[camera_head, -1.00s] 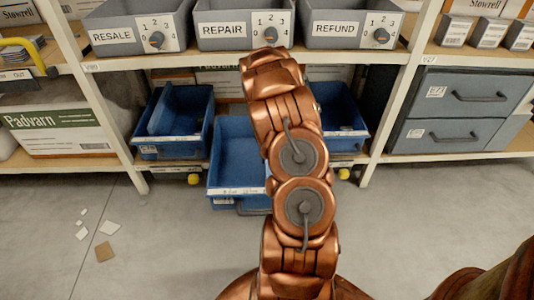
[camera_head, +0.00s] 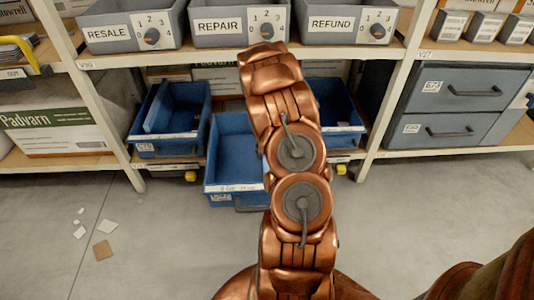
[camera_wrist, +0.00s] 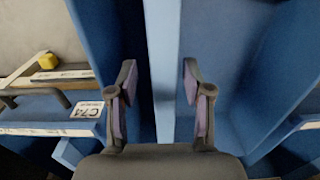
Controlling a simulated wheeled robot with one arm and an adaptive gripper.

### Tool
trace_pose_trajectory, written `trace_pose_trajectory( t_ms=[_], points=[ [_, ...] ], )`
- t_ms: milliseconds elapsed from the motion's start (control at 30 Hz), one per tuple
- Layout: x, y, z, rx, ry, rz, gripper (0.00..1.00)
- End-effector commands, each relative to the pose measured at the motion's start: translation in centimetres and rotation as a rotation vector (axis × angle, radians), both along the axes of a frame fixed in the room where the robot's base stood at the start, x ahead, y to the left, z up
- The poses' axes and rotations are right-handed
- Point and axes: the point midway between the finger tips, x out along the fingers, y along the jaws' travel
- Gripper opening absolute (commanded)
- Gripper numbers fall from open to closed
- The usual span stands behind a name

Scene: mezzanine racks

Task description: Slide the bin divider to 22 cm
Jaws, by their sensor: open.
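The blue middle bin (camera_head: 222,150) is pulled out in front of its neighbours, with a scale strip (camera_head: 238,187) along its front rim; its numbers are too small to read surely. My arm hides its right part. In the wrist view the divider (camera_wrist: 163,45) shows as a pale blue upright strip between two darker blue spaces. My gripper (camera_wrist: 158,92) is open, with one finger on each side of the divider. Gaps show on both sides. The gripper is hidden behind my arm in the head view.
A left blue bin (camera_head: 174,115) and a right blue bin (camera_head: 335,105) flank the middle one. Grey bins with dials, such as REPAIR (camera_head: 221,40), stand on the shelf above. Grey drawers (camera_head: 458,105) are at right. Paper scraps (camera_head: 103,249) lie on the otherwise clear floor.

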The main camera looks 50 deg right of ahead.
Motion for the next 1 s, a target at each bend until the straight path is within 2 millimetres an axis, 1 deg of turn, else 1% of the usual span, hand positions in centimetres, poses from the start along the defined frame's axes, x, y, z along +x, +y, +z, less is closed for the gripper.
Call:
trace_pose_trajectory(
  t_ms=[167, 400, 600, 700, 800, 1000],
  points=[
    [0.0, 0.0, 1.9, -0.001, -0.001, 0.000, 0.50],
    [0.0, -0.1, 6.6, -0.003, -0.003, -0.001, 0.50],
    [0.0, -0.1, 9.9, -0.002, -0.003, -0.002, 0.50],
    [0.0, -0.2, 10.9, -0.004, -0.003, -0.001, 0.50],
    [0.0, -0.2, 11.5, -0.004, -0.003, -0.001, 0.50],
    [-0.1, -0.1, 11.8, -0.002, -0.001, -0.001, 0.50]
  ],
)
